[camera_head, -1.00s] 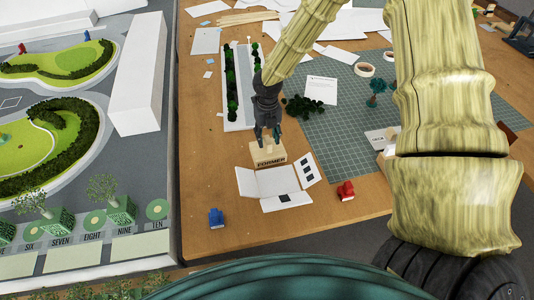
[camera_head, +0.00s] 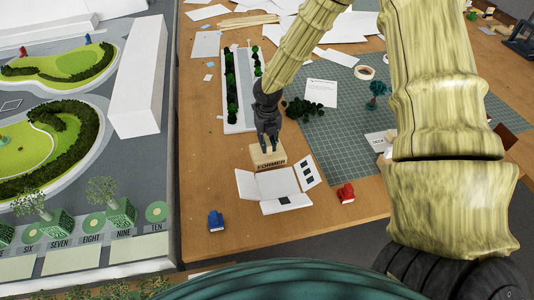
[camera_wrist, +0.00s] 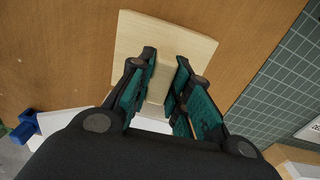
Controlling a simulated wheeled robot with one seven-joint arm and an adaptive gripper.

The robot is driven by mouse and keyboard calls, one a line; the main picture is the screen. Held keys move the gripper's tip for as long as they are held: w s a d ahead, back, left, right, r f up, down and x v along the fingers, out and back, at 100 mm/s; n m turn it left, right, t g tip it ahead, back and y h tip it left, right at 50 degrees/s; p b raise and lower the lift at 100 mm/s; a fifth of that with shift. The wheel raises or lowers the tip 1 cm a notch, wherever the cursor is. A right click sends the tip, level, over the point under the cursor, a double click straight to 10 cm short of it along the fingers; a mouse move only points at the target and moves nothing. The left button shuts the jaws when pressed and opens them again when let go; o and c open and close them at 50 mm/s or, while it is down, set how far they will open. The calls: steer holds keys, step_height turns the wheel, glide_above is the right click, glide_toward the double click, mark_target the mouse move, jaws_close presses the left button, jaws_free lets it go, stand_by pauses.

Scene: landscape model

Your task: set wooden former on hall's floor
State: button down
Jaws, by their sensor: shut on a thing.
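The wooden former (camera_head: 267,159) is a pale block with FORMER lettered on its front face. It is just behind the white hall pieces, at or close to the tabletop. My gripper (camera_head: 269,143) comes down from above and is shut on the former's narrow upright grip. In the wrist view my gripper (camera_wrist: 167,62) has its fingers on both sides of that grip, with the former's wider base (camera_wrist: 190,42) below. The hall's floor (camera_head: 276,183) shows as white card with white flaps folded out around it; one flap on the right has dark windows.
A red piece (camera_head: 345,193) lies right of the hall and a blue piece (camera_head: 216,220) front left. A tree-lined white strip (camera_head: 240,95) and dark green foliage (camera_head: 303,108) are behind. A green cutting mat (camera_head: 335,145) lies right. Bare wood is left of the hall.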

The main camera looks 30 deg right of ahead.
steer(key=shift+r+p, duration=0.9)
steer(key=shift+p, duration=0.15)
stand_by(0.4)
steer(key=shift+r+p, duration=1.65)
steer(key=shift+p, duration=0.15)
steer(key=shift+a, duration=0.1)
